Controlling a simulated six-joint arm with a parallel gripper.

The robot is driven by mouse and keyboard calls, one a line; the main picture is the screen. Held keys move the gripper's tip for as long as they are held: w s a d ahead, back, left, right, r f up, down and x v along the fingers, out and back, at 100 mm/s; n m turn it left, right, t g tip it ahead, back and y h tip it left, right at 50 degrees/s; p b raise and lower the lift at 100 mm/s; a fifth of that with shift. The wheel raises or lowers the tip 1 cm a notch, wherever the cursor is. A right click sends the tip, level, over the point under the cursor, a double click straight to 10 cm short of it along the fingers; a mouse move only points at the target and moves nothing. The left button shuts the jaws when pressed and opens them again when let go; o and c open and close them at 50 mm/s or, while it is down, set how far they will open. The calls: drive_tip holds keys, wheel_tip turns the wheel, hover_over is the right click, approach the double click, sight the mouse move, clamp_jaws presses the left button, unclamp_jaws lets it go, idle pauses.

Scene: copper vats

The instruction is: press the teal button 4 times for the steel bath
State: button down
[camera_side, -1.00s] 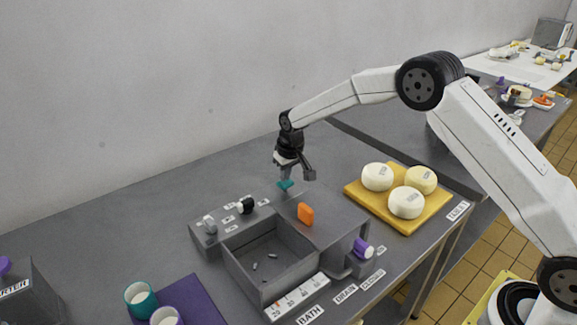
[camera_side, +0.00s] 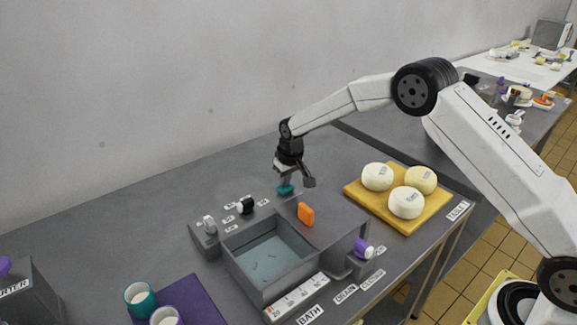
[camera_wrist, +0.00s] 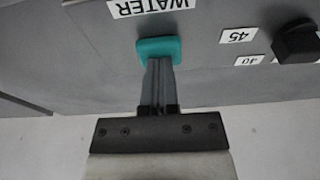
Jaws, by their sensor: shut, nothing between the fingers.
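The teal button (camera_side: 286,190) sits at the back right of the grey bath unit. In the wrist view the button (camera_wrist: 160,48) lies below a WATER label (camera_wrist: 152,7). My gripper (camera_wrist: 158,66) is shut and empty, its fingertips at the button's edge and seemingly touching it. In the side view my gripper (camera_side: 286,182) points down onto the button. The steel bath (camera_side: 243,277) is an open grey basin with a layer of pale bluish water (camera_side: 270,257) on its floor.
An orange block (camera_side: 306,214) stands at the basin's back right edge. A purple drain handle (camera_side: 363,249) is in front. A yellow board (camera_side: 437,217) with cheeses lies right; cups (camera_side: 140,299) stand front left.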

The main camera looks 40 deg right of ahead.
drive_tip(key=shift+r, duration=1.85)
drive_tip(key=shift+f, duration=1.75)
drive_tip(key=shift+r, duration=1.7)
drive_tip(key=shift+f, duration=1.6)
idle(0.4)
drive_tip(key=shift+r, duration=1.6)
